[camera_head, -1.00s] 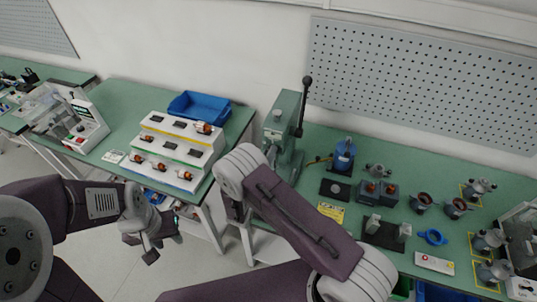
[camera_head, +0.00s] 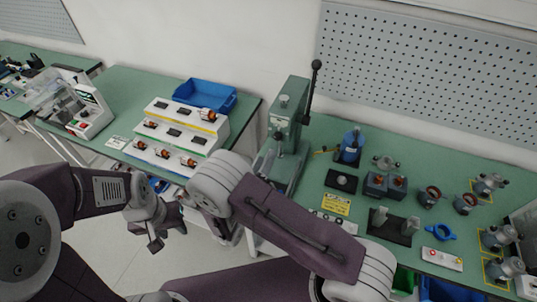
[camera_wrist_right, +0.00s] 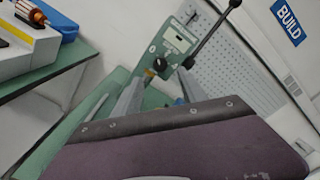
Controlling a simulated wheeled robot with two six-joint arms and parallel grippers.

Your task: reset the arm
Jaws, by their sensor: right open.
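My right arm (camera_head: 300,232) reaches up and left across the middle of the head view, with its wrist in front of the green bench's left end. My right gripper (camera_wrist_right: 162,82) shows in the right wrist view with its two fingers apart and nothing between them. In the head view it is mostly hidden behind the wrist. My left gripper (camera_head: 168,236) hangs over the floor in front of the stepped white rack, with no object seen in it. Its finger gap is too small to judge.
The green lever press (camera_head: 288,125) stands just beyond my right wrist; it also shows in the right wrist view (camera_wrist_right: 165,50). The stepped white rack (camera_head: 172,140) and blue bin (camera_head: 205,95) are on the left bench. Several motor parts and a blue ring (camera_head: 440,232) lie on the right bench.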

